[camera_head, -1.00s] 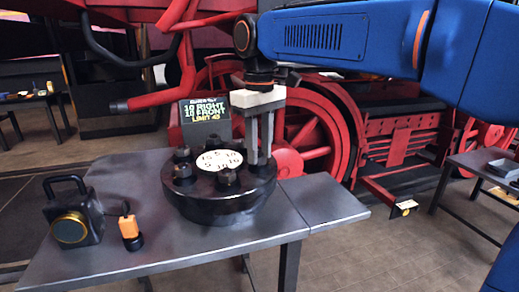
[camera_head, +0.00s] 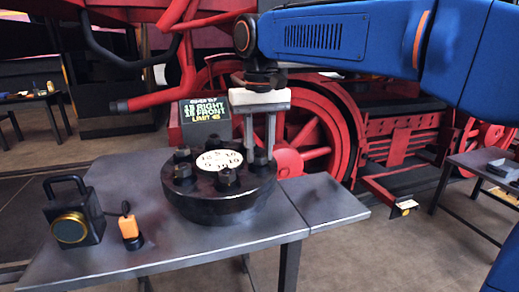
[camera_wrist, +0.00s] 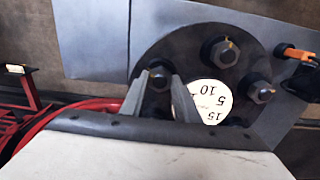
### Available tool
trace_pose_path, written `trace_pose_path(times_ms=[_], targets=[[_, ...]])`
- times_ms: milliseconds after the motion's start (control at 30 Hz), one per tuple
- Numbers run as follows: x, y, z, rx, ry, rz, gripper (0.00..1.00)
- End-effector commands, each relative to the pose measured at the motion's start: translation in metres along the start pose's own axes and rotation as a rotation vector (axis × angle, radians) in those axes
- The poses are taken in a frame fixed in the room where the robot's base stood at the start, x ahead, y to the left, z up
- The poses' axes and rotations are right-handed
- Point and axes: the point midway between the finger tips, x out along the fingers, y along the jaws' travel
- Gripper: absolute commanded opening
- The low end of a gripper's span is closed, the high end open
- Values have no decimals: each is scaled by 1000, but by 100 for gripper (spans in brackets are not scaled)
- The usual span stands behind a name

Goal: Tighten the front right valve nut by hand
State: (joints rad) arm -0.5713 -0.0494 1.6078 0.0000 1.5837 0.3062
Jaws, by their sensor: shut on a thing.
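A black round valve cover (camera_head: 222,206) lies on a grey table, with several dark nuts around its rim and a white numbered disc (camera_head: 220,160) at its centre. My gripper (camera_head: 260,151) points down at the right side of the cover, its fingers on either side of the right-hand nut (camera_head: 259,157). The wrist view shows that nut (camera_wrist: 158,77) between my two finger tips (camera_wrist: 158,85), and it is gripped. Another nut (camera_head: 227,177) stands at the cover's front, clear of the fingers. The fingers hide part of the gripped nut.
A dark display (camera_head: 206,110) behind the cover shows lines with "RIGHT", "FRONT" and "LIMIT"; its digits are hard to read. A black lamp-like box (camera_head: 75,215) and an orange-black tool (camera_head: 129,228) stand at the table's left. A red wheel (camera_head: 300,130) stands behind. The table's right end is clear.

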Motion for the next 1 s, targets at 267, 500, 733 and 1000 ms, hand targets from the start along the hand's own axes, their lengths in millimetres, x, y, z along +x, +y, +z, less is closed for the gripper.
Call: trace_pose_path(times_ms=[267,500,733,1000], targets=[[-1,0,0,1,3,-1,6],[-1,0,0,1,2,0,47],[-3,0,0,0,2,0,47],[-39,0,-1,0,3,-1,47]])
